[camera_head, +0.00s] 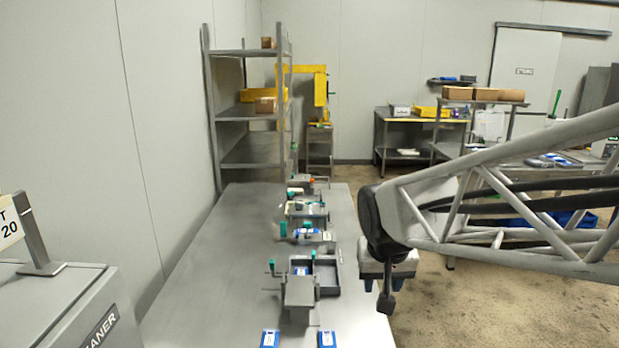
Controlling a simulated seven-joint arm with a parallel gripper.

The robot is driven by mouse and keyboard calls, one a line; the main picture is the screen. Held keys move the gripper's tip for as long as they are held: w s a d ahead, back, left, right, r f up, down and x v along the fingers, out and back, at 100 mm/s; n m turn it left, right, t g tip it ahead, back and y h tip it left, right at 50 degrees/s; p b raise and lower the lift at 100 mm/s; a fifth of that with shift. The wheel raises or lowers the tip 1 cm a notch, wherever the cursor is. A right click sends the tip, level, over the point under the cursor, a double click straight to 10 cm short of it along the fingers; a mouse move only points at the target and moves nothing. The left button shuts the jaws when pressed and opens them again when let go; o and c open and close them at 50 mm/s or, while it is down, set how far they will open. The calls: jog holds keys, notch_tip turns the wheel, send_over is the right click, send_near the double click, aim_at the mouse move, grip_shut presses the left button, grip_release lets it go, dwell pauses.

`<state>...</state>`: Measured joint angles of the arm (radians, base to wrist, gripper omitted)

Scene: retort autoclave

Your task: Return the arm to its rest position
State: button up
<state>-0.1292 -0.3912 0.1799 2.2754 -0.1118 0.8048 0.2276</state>
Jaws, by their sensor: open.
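My lattice arm (500,215) reaches in from the right edge of the head view. It ends in a dark joint with a pale block below it. My gripper (387,300) hangs down under that block, just off the right edge of the steel table (205,285). It is small and dark here, and its fingers are hard to make out. I see nothing held in it. It is apart from the trays and fixtures on the table.
A dark tray (327,277) and a grey stand (299,292) are left of my gripper, with more fixtures behind. Two blue-and-white packs (327,339) lie at the front. A shelf rack (245,110) stands at the back. The table's left side is bare.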

jog(key=s+d, duration=0.2)
jog(key=s, duration=0.6)
jog(key=s+d+f, duration=0.1)
jog(key=s+d, duration=0.2)
jog(key=s, duration=0.6)
jog(key=shift+f+g, duration=0.3)
jog(key=shift+s, duration=0.1)
